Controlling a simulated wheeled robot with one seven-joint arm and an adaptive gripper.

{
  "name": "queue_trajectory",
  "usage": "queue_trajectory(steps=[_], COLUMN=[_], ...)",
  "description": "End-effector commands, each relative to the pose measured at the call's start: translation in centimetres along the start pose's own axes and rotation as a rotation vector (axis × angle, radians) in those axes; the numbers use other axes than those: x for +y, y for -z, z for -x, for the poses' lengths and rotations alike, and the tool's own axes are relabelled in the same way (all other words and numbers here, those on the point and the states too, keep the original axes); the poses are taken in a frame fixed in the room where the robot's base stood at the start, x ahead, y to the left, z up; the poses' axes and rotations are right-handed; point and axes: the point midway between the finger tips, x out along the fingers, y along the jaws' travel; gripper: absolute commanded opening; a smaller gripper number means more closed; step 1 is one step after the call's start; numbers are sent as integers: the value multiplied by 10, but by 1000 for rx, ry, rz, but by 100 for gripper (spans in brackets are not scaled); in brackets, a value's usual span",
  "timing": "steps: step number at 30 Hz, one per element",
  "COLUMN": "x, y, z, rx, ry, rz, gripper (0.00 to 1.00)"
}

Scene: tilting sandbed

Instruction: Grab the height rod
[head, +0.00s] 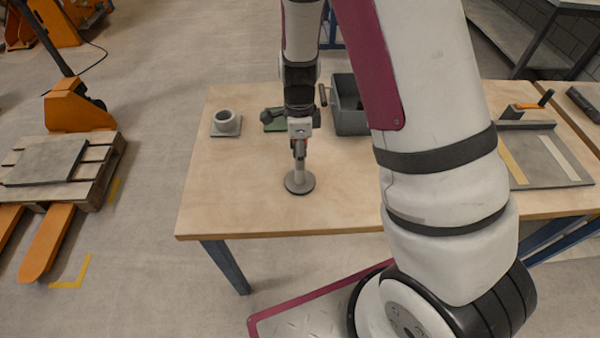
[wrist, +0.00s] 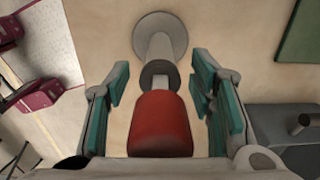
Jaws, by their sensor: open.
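The height rod stands upright on the wooden table, with a round grey base (head: 299,183), a pale shaft and a red top (wrist: 160,125). In the wrist view its disc base (wrist: 177,32) lies at the upper middle and the red top is nearest the camera. My gripper (head: 299,143) is over the rod, pointing down. In the wrist view my gripper (wrist: 160,84) is open, with teal pads to the left and right of the rod. Bare table shows between the left pads and the red top. Contact on the right side is hard to tell.
A flat board (head: 540,165) lies at right. The table's front left is clear.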

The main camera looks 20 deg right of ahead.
Motion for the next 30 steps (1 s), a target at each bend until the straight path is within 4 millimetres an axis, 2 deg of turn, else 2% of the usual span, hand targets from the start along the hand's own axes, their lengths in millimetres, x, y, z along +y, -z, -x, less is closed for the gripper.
queue_trajectory(steps=[5, 8, 12, 24, 30], x=[0, 0, 0, 0, -1], y=[0, 0, 0, 0, -1], z=[0, 0, 0, 1, 9], rx=[0, 0, 0, 0, -1], ry=[1, 0, 0, 1, 2], rz=[0, 0, 0, 1, 2], gripper=[49, 31, 0, 0, 0])
